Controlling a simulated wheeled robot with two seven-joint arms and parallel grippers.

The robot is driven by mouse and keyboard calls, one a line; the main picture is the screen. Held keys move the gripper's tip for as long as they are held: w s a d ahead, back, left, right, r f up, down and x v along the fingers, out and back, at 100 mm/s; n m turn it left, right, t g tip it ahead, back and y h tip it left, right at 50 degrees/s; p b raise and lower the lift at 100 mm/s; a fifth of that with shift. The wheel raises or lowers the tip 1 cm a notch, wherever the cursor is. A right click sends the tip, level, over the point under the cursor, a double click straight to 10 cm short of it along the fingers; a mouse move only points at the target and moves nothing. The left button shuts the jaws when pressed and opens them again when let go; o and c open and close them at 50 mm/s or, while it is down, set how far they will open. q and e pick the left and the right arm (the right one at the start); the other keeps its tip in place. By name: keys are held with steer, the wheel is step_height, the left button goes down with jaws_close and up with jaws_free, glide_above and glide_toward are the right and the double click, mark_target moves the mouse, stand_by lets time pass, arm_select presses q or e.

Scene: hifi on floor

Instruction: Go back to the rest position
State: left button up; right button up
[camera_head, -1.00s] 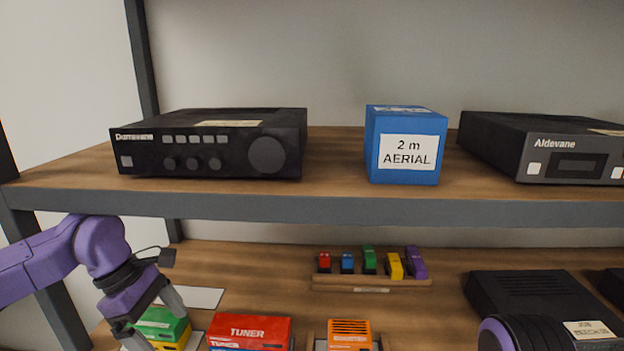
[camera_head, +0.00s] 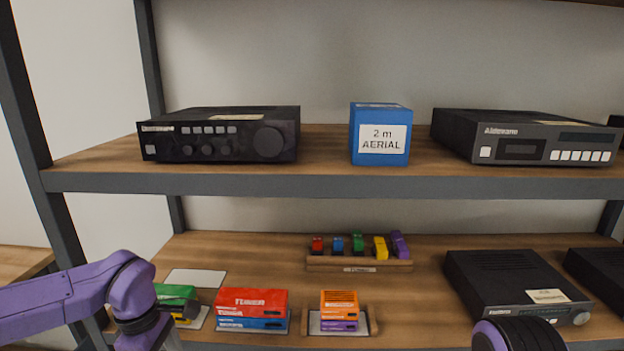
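My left arm (camera_head: 75,293) comes in from the left, in front of the lower shelf's left end. Its wrist bends down past the bottom edge of the picture, so the fingertips are cut off and I cannot see whether they are open. The wrist covers part of a green box (camera_head: 176,291) on the lower shelf. A rounded purple and black part of my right arm (camera_head: 517,335) shows at the bottom right. My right gripper is out of the picture.
The upper shelf (camera_head: 325,146) bears two black hifi units and a blue "2 m AERIAL" box (camera_head: 380,134). Below are a red TUNER box (camera_head: 251,302), an orange box (camera_head: 340,302), a rack of coloured plugs (camera_head: 359,265) and a black unit (camera_head: 512,282).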

arm_select(q)
steer(key=s+a+f+m+t+y, duration=0.15)
steer(key=s+f+y, duration=0.25)
steer(key=f, duration=0.5)
steer(key=s+a+f+m+t+y, duration=0.1)
steer(key=s+a+f+m+y, duration=0.2)
steer(key=f, duration=0.7)
steer(key=s+d+f+m+h, duration=0.1)
steer(key=s+f+m, duration=0.2)
steer(key=s+f, duration=0.2)
steer(key=s+f+m+t+h, duration=0.1)
steer(key=s+f+m, duration=0.2)
steer(key=s, duration=0.9)
steer(key=shift+s+d+f+m, duration=0.2)
steer(key=shift+d+f+m, duration=0.15)
steer(key=shift+f, duration=0.5)
steer(key=shift+t, duration=0.25)
